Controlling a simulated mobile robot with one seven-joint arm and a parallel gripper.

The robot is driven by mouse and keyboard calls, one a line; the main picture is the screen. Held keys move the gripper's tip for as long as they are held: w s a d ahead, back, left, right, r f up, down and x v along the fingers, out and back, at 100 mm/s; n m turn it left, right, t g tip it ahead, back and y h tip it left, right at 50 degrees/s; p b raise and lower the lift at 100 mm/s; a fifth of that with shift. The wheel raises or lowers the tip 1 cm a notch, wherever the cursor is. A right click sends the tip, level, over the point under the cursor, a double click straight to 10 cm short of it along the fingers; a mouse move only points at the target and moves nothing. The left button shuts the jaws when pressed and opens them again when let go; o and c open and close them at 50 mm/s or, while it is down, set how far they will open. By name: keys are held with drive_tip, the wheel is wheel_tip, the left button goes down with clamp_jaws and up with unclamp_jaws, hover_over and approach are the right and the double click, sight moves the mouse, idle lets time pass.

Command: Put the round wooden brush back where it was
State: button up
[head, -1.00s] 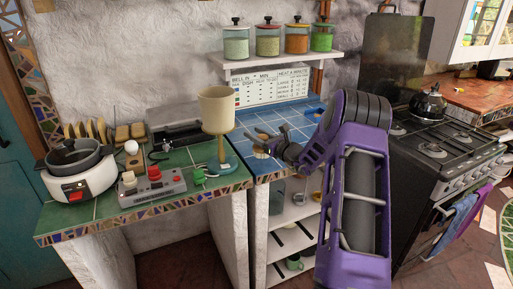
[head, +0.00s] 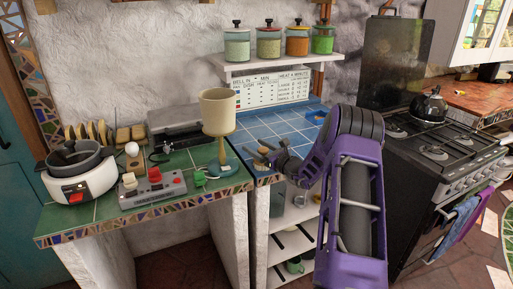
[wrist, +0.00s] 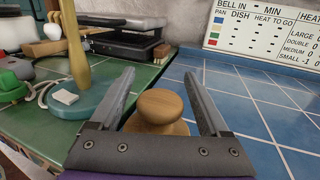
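The round wooden brush, with its pale knob (wrist: 160,106) and wider round base, stands on the blue-tiled counter (wrist: 262,118) near its left side. In the wrist view my gripper (wrist: 159,76) is open, with one finger on each side of the knob and visible gaps between. The brush's underside and lower front are hidden behind the gripper body. In the head view my gripper (head: 258,152) is low over the front left part of the blue counter, and the brush is small and mostly covered there.
Left of the brush, a beige lamp-like stand (head: 217,110) rises from a round teal base (wrist: 78,101) on the green-tiled counter (head: 97,211). A grey control box (head: 152,189) and a white cooker (head: 82,184) stand farther left. The blue counter's back is mostly clear. A stove (head: 440,150) stands right.

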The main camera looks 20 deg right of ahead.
drive_tip(key=shift+r, duration=0.2)
drive_tip(key=v, duration=1.2)
drive_tip(key=shift+a, duration=0.1)
